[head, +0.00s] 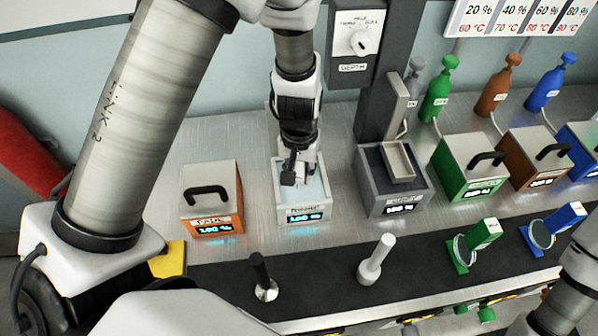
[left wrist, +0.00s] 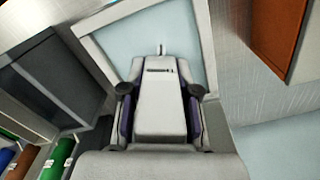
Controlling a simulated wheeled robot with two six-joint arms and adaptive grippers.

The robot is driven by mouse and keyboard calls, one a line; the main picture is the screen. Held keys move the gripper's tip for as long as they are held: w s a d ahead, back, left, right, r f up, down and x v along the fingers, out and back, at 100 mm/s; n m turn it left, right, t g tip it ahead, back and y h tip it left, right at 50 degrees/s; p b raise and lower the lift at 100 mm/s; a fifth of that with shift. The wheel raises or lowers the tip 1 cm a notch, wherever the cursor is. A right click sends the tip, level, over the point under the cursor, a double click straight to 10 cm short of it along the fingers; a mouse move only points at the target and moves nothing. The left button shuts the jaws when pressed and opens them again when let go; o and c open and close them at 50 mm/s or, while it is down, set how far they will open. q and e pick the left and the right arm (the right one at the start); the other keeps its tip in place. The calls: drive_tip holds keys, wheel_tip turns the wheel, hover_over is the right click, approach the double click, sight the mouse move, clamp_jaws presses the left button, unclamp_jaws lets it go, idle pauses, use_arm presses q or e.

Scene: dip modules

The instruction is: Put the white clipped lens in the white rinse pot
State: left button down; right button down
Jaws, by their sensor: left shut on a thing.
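The white rinse pot (head: 304,214) stands on the metal bench with its lid off, its front lit by a blue readout. It holds pale blue liquid. My left gripper (head: 293,172) points down over the pot's opening, with its fingertips at or just inside the rim. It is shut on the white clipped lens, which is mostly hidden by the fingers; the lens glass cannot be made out. In the left wrist view the gripper (left wrist: 160,112) lies across the pot's near rim, with the pale liquid (left wrist: 120,45) beyond it. My right gripper is out of view.
An orange lidded pot (head: 212,218) stands left of the rinse pot and an open grey pot (head: 396,192) right of it. Green (head: 470,175) and brown (head: 535,150) lidded pots follow.

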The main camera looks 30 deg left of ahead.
use_arm(q)
drive_tip(key=shift+d+f, duration=0.15)
drive_tip(key=shift+f, duration=0.15)
drive_tip(key=shift+f, duration=0.3)
drive_tip(key=c, duration=0.9)
unclamp_jaws()
drive_tip(key=shift+r, duration=0.1)
drive_tip(key=shift+o, duration=0.2)
wheel_tip(320, 180, up, 12)
drive_tip(key=shift+r+b, duration=0.2)
drive_tip(key=shift+b, duration=0.25)
